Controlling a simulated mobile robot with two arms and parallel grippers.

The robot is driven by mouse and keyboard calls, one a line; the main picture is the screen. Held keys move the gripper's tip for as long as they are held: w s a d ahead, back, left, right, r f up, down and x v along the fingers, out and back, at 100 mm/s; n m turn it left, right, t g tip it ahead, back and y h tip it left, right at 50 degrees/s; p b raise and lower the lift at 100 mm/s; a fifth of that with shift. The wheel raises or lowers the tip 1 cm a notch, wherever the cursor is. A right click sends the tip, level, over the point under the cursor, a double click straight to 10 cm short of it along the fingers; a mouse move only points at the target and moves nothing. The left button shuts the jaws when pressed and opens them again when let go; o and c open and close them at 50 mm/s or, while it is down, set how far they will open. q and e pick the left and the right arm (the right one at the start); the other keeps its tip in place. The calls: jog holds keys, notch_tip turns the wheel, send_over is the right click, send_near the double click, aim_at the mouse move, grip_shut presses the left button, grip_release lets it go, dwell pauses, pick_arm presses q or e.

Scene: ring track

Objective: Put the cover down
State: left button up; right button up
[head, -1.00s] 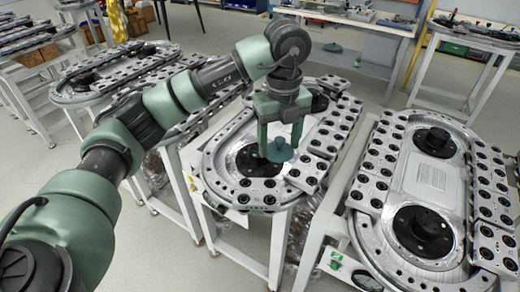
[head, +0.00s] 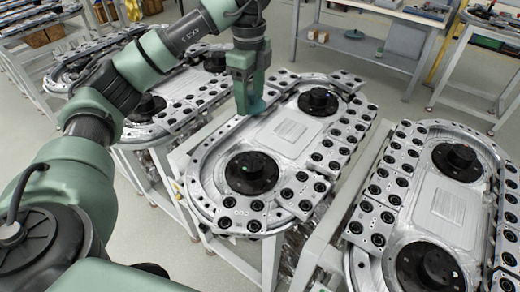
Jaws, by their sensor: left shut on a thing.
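My right gripper is not in view.
Another ring track (head: 445,215) stands close on the right, with a narrow gap between. More ring tracks (head: 165,120) stand behind my arm on the left. Grey floor lies between.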

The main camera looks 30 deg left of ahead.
pick_arm(q)
notch_tip(320, 180, down, 9)
jog(key=s+b, duration=0.1)
jog(key=s, duration=0.1)
jog(key=p, duration=0.1)
send_over(251, 161)
notch_tip(251, 161, down, 5)
jog(key=shift+f, duration=0.5)
notch_tip(251, 161, down, 4)
jog(key=shift+r+p, duration=0.25)
jog(key=shift+p, duration=0.35)
jog(key=shift+f, duration=0.3)
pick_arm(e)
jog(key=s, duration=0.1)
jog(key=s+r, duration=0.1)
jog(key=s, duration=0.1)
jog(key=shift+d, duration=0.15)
